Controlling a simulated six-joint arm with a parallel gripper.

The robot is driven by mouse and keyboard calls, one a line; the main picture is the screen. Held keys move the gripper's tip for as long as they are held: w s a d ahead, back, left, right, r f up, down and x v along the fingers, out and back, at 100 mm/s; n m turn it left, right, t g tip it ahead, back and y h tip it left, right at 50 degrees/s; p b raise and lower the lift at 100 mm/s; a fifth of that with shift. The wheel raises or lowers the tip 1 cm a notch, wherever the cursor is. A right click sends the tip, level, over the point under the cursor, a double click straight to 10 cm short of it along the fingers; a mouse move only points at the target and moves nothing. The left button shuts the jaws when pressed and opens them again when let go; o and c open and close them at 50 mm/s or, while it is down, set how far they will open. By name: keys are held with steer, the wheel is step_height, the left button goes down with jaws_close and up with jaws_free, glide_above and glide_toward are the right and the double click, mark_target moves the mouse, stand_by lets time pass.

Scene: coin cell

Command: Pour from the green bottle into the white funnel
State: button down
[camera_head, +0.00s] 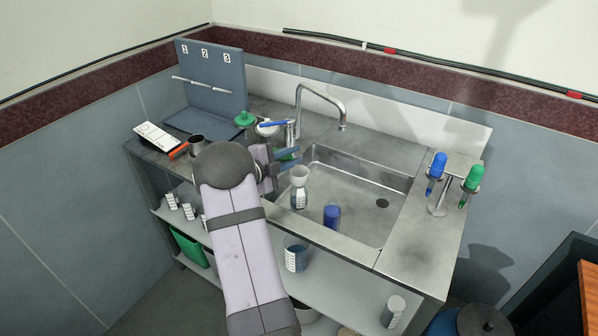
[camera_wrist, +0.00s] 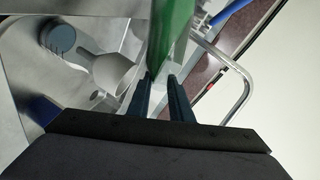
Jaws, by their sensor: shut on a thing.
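My gripper (camera_wrist: 162,82) is shut on the green bottle (camera_wrist: 172,32), which stands out between the fingers in the wrist view. In the head view my gripper (camera_head: 287,158) is above the sink's left edge, and only a small bit of green shows there. The white funnel (camera_head: 299,172) sits upright on a small labelled vessel (camera_head: 299,197) at the left of the sink. The funnel's wide mouth (camera_wrist: 112,72) also shows in the wrist view, left of the bottle and apart from it in the picture. The bottle's mouth and any liquid are hidden.
A blue cylinder (camera_head: 332,216) stands in the sink (camera_head: 365,205) near the funnel. The tap (camera_head: 322,96) arches behind. A stand with blue (camera_head: 437,166) and green (camera_head: 473,178) droppers is at the right. A numbered rack (camera_head: 212,85) stands at the back left.

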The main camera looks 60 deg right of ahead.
steer(key=shift+s+r+m+t+b, duration=0.1)
steer(key=shift+s+m+t+b, duration=0.4)
steer(key=shift+b, duration=0.55)
stand_by(1.4)
steer(key=shift+w+r, duration=0.1)
steer(key=shift+w, duration=0.1)
steer(key=shift+w+r+g+p, duration=0.25)
steer(key=shift+g+p, duration=0.15)
steer(key=shift+p, duration=0.8)
steer(key=shift+w+n+p, duration=0.15)
steer(key=shift+n+p, duration=0.65)
steer(key=shift+p, duration=0.1)
steer(key=shift+w+r+n+g+p, duration=0.1)
steer(key=shift+r+n+g+p, duration=0.4)
steer(key=shift+p, duration=0.35)
steer(key=shift+f+n, duration=0.1)
steer(key=shift+n, duration=0.3)
steer(key=shift+f, duration=0.15)
